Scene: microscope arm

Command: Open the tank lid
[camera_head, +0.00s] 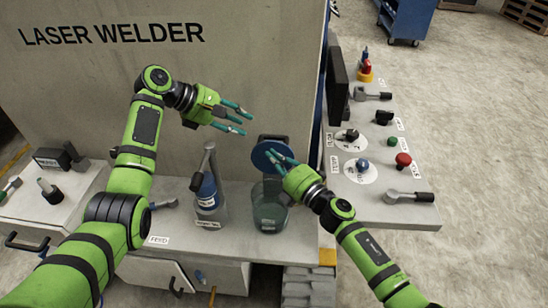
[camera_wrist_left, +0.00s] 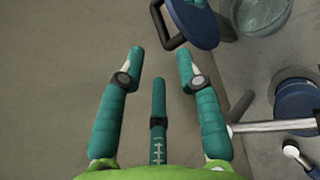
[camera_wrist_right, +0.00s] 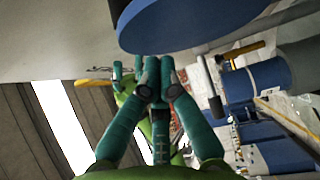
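The glass tank (camera_head: 268,212) stands at the front of the welder's ledge, right of the blue bottle-shaped pump (camera_head: 207,195). Its round blue lid (camera_head: 260,157) is raised and tilted above the tank, with a dark handle (camera_wrist_left: 164,24) on its far side in the left wrist view. My right gripper (camera_wrist_right: 152,64) has its fingers together and nothing visible between them. It is close by the blue lid (camera_wrist_right: 185,22); contact cannot be told. My left gripper (camera_head: 244,120) is open and empty, above and left of the lid. It also shows open in the left wrist view (camera_wrist_left: 160,55).
The grey welder wall (camera_head: 110,75) rises behind the left arm. A control panel (camera_head: 375,205) with knobs, levers and a red button stands to the right. A side ledge (camera_head: 25,205) with small controls is at the left.

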